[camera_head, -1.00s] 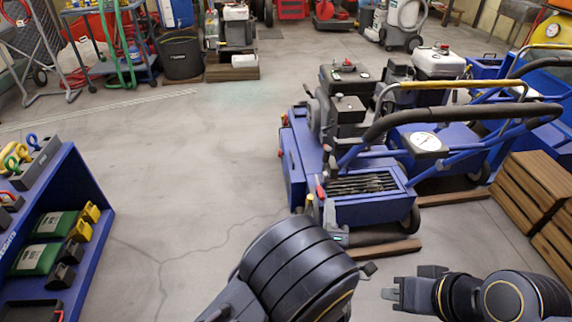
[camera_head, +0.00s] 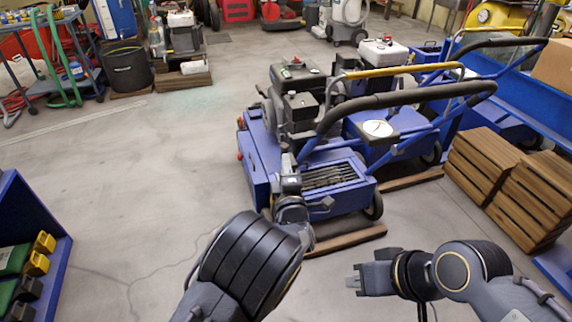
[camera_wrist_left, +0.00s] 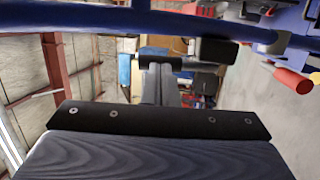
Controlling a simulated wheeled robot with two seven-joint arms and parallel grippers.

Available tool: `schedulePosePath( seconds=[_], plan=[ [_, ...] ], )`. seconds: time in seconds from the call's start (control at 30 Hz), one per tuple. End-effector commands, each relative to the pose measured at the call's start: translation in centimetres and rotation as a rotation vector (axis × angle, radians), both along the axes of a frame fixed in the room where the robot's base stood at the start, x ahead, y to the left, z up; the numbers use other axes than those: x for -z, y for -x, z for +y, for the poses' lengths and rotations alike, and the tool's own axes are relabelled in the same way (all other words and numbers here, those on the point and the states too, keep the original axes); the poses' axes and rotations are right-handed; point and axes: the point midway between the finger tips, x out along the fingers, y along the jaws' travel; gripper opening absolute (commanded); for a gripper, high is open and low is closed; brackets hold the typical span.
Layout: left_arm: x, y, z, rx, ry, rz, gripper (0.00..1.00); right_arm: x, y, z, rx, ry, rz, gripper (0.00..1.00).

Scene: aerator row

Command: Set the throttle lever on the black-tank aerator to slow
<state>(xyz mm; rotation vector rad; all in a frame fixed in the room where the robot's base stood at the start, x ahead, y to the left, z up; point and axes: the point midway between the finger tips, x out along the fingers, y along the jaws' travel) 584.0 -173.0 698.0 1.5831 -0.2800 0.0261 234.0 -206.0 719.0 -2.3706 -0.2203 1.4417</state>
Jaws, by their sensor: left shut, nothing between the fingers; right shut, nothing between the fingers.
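The near blue aerator (camera_head: 260,165) carries a black engine and tank (camera_head: 298,75). My left gripper (camera_head: 289,160) is shut and empty, beside the aerator's left handle tube in the head view. In the left wrist view its closed fingers (camera_wrist_left: 160,84) reach forward just under a blue tube (camera_wrist_left: 215,28). A red-tipped lever or knob (camera_wrist_left: 292,80) shows right of the fingers, apart from them. I cannot tell whether it is the throttle lever, and no slow mark is readable. My right gripper (camera_head: 353,282) is shut and empty, low in front of the aerator.
A second blue aerator with a white tank (camera_head: 383,50) stands just behind. Wooden crates (camera_head: 485,165) are at the right, and a blue shelf (camera_head: 50,255) is at the lower left. The floor at the left is open.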

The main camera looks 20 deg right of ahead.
Motion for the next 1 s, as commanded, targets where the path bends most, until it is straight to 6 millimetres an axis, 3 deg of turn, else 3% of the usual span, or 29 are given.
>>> schedulePosePath(
  seconds=[0.57, 0.83, 1.0],
  plan=[
    [-0.3, -0.5, 0.0, -0.001, 0.002, 0.020, 0.00, -0.1, 0.0, 0.0, 0.000, 0.000, 0.000, 0.00],
    [-1.2, -1.3, 0.1, -0.001, 0.011, 0.148, 0.00, -1.0, 0.0, 0.0, 0.000, 0.000, 0.000, 0.00],
    [-2.0, -2.1, 0.1, -0.001, 0.014, 0.275, 0.00, -2.7, 0.0, 0.0, 0.000, 0.000, 0.000, 0.00]
  ],
)
